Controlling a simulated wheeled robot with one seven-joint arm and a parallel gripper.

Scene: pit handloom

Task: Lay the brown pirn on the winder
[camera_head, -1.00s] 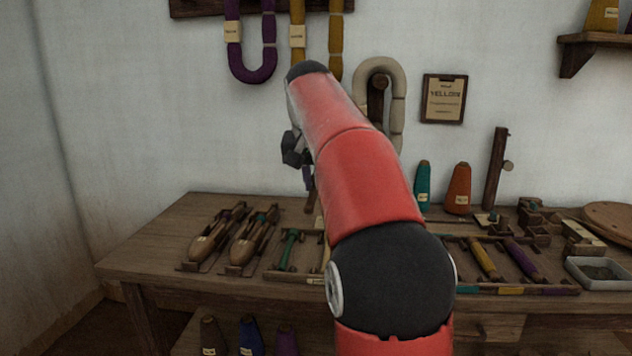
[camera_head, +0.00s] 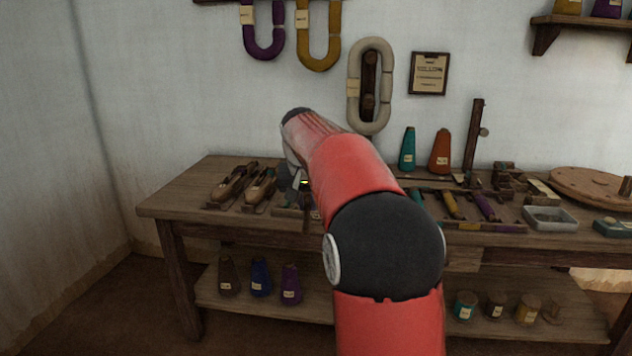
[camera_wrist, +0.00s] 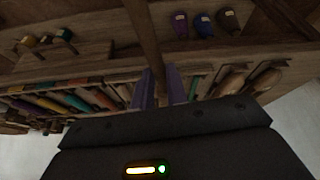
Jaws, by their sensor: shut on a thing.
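My gripper (camera_wrist: 158,88) is shut on a long brown stick-like piece, which I take to be the brown pirn (camera_wrist: 143,35). Two purple fingers flank it in the wrist view. In the head view my gripper (camera_head: 304,186) is mostly hidden behind my red arm, and the pirn (camera_head: 307,215) hangs below it, in front of the bench's near edge. A small wooden mechanism (camera_head: 505,178), possibly the winder, sits on the bench to the right of the orange cone; I cannot tell for sure.
The wooden bench (camera_head: 180,200) holds two boat shuttles (camera_head: 232,183), a rack with a yellow pirn (camera_head: 451,205) and a purple pirn (camera_head: 485,206), a teal cone (camera_head: 407,149), an orange cone (camera_head: 440,152), a grey tray (camera_head: 550,218) and a round wooden disc (camera_head: 585,188). Cones stand on the lower shelf.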

